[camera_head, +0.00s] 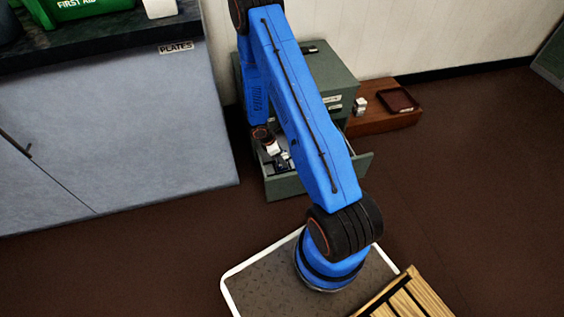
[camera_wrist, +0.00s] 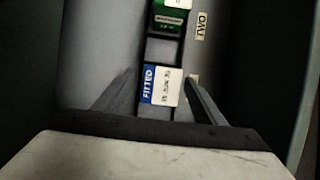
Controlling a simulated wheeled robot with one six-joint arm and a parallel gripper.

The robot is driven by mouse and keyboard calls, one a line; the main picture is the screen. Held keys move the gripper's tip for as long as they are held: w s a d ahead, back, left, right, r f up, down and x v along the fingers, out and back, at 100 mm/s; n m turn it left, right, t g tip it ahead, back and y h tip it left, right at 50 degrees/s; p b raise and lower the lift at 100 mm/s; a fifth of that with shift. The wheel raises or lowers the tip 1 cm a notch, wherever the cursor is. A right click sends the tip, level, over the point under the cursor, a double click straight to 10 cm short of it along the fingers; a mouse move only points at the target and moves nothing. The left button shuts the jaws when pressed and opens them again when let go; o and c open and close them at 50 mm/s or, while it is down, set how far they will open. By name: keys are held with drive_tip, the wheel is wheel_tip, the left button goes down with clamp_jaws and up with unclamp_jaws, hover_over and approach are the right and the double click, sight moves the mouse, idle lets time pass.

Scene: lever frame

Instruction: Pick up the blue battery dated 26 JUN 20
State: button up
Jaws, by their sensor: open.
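In the wrist view a blue battery (camera_wrist: 147,84) with a white label reading FITTED and a small date lies in a dark slot. The date is blurred; it looks like a JUN date. My gripper (camera_wrist: 158,76) is open, one finger on each side of the battery. The fingers do not visibly press on it, and their height above it is hard to tell. In the head view my gripper (camera_head: 273,149) is down in the open drawer (camera_head: 315,178) of the green cabinet. The battery cannot be made out there.
A green battery (camera_wrist: 170,20) sits in the same row beyond the blue one, beside a label reading TWO (camera_wrist: 202,26). Drawer walls rise on both sides. In the head view a brown box (camera_head: 380,120) with a tray (camera_head: 398,99) stands right of the cabinet (camera_head: 335,75).

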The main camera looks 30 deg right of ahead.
drive_tip(key=shift+x, duration=1.9)
drive_tip(key=shift+d, duration=0.1)
drive_tip(key=c, duration=1.5)
drive_tip(key=shift+r, duration=0.1)
